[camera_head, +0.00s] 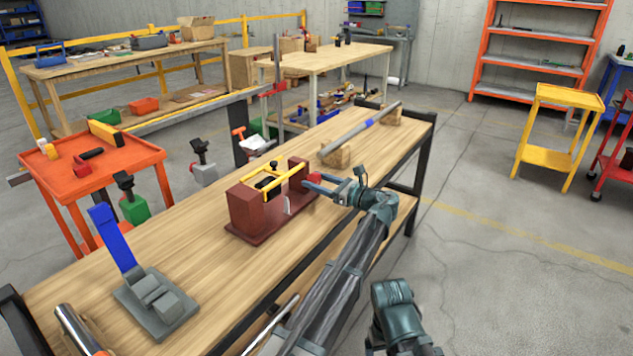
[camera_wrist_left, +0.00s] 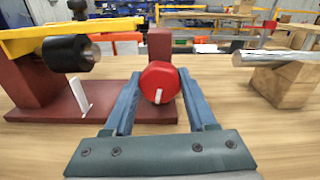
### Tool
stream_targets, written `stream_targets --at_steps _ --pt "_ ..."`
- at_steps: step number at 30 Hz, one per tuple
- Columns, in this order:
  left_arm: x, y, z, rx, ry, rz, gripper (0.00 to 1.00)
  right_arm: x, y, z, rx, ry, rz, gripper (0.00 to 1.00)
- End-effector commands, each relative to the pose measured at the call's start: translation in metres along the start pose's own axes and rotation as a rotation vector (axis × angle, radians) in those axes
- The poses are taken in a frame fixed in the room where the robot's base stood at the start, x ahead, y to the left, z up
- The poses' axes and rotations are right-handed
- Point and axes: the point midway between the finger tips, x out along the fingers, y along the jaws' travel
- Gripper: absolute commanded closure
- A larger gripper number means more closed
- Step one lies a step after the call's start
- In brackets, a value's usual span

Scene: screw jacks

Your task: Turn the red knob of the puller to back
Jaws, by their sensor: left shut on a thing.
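The puller (camera_head: 247,212) stands on the wooden workbench, with dark red end blocks, a dark red base and yellow bars on top. Its red knob (camera_head: 314,179) sits at the end facing my arm. In the left wrist view the red knob (camera_wrist_left: 160,76) is a faceted disc with a white mark at its lower edge. My left gripper (camera_head: 318,184) is shut on the red knob, and in the left wrist view its blue fingers (camera_wrist_left: 159,84) lie on either side of it. A black cylinder (camera_wrist_left: 70,53) sits under the yellow bar.
A wooden block (camera_head: 335,155) supports a metal rod (camera_head: 352,134) beyond the puller. A grey fixture with a blue lever (camera_head: 113,238) stands at the near left of the bench. An orange cart (camera_head: 140,157) is beside the bench. Bare wood lies between puller and fixture.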

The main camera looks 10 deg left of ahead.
Motion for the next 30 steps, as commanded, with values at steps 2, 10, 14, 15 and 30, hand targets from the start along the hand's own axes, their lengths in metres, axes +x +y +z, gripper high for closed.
stream_targets --at_steps 2,10,14,15,30 --pt "-0.0001 0.0001 0.0 -0.015 0.0 0.0 0.99 0.0 0.0 0.0 0.0 0.0 0.0 0.13" --pt "-0.0001 0.0001 0.0 -0.167 0.0 0.0 0.99 0.0 0.0 0.0 0.0 0.0 0.0 0.13" --pt "-0.0002 0.0002 -0.0001 -0.267 0.0 0.0 0.99 0.0001 0.0 0.0 0.0 0.0 0.0 0.13" --pt "-0.0002 0.0002 -0.0001 -0.298 0.0 0.0 0.99 0.0001 0.0 0.0 0.0 0.0 0.0 0.13" --pt "-0.0004 0.0005 -0.0002 -0.572 0.0 0.0 0.99 0.0002 0.0 0.0 0.0 0.0 0.0 0.13"
